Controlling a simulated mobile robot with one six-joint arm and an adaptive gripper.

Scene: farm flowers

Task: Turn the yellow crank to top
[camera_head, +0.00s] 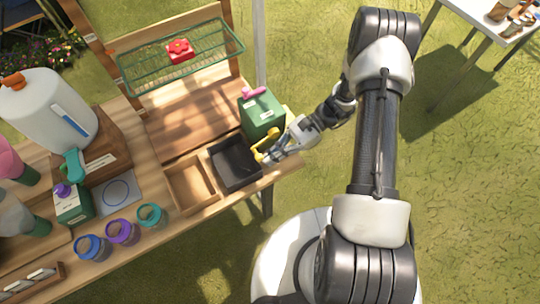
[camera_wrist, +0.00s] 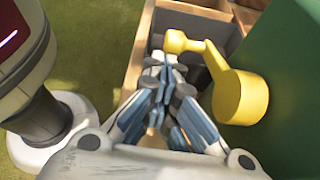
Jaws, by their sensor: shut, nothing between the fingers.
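The yellow crank (camera_head: 266,146) is on the side of a green box (camera_head: 259,112) with a pink part on top, at the right end of the wooden bench. In the wrist view the crank (camera_wrist: 238,95) shows a thick round hub on the green box (camera_wrist: 292,110), with an arm running up and left to a knob. My gripper (camera_head: 272,155) is beside the crank, above the dark tray. In the wrist view my gripper (camera_wrist: 162,62) is shut and empty, its fingertips just below and left of the knob. I cannot tell whether they touch it.
A black tray (camera_head: 254,173) and a wooden tray (camera_head: 175,188) sit beside the green box. A wire basket (camera_head: 135,79) with a red item hangs above the bench. Jars, a white jug (camera_head: 42,112) and a second green box (camera_head: 85,206) stand to the left.

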